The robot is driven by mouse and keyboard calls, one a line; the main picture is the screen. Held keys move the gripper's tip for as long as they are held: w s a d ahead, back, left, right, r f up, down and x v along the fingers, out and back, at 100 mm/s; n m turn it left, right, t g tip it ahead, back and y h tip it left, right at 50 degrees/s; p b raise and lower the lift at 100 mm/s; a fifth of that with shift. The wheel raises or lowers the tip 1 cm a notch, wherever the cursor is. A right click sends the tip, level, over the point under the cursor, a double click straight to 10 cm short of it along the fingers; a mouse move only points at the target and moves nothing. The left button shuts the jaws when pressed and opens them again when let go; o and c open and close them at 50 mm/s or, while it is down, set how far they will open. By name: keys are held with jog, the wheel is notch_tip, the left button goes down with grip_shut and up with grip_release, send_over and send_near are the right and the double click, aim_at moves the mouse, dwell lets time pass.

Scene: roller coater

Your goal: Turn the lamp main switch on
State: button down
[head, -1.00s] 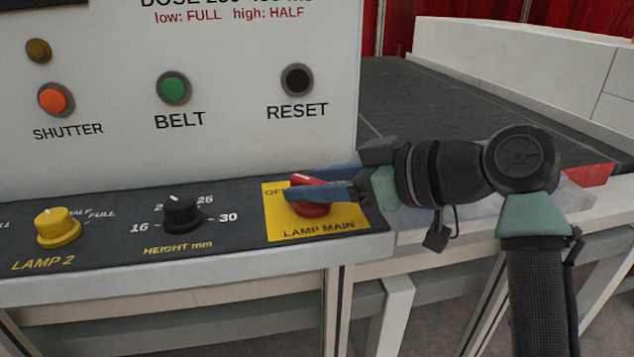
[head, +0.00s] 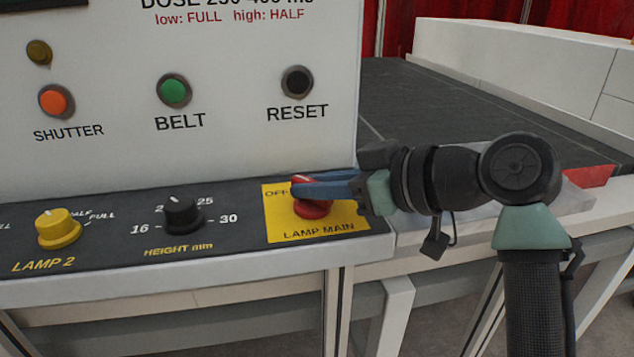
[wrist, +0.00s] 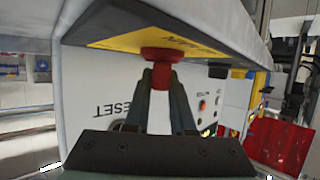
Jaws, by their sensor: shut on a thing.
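The lamp main switch (head: 313,209) is a red rotary knob on a yellow plate (head: 352,221) marked OFF and LAMP MAIN, at the right end of the sloped black panel. My gripper (head: 310,189) reaches in from the right, its blue fingers shut on the knob's upper part. The fingers hide most of the grip and part of the plate's lettering. In the wrist view the red knob (wrist: 161,54) sits between the fingertips (wrist: 161,75). The knob's pointer is mostly hidden, so its setting is hard to tell.
Left of the switch are the black HEIGHT knob (head: 183,214) and the yellow LAMP 2 knob (head: 58,229). Above are the RESET (head: 297,82), BELT (head: 174,89) and SHUTTER (head: 56,101) buttons on the upright panel. A dark belt (head: 440,110) lies behind my arm.

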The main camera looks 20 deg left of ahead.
jog(key=m+t, duration=0.1)
jog(key=m+t+h+p, duration=0.1)
jog(key=m+t, duration=0.1)
jog(key=m+t+h, duration=0.1)
jog(key=t, duration=0.1)
jog(key=shift+s+a+r+m+p, duration=0.15)
jog(key=shift+s+m+p, duration=0.1)
jog(key=shift+m+p, duration=0.15)
jog(key=m+t+h+p, duration=0.2)
jog(key=m+h, duration=0.1)
jog(key=m+t+h+p, duration=0.1)
jog(key=shift+s+a+r+h, duration=0.1)
jog(key=shift+s+a+h, duration=0.05)
jog(key=shift+a+h, duration=0.15)
jog(key=m+t+h+p, duration=0.2)
jog(key=m+h+p, duration=0.3)
jog(key=shift+a+m+h, duration=0.1)
jog(key=shift+m+h, duration=0.2)
jog(key=shift+f+m+h+p, duration=0.2)
jog(key=shift+m+h+p, duration=0.8)
jog(key=shift+m+h, duration=0.55)
jog(key=shift+h, duration=0.35)
jog(key=c, duration=0.8)
grip_release()
jog(key=shift+o, duration=0.2)
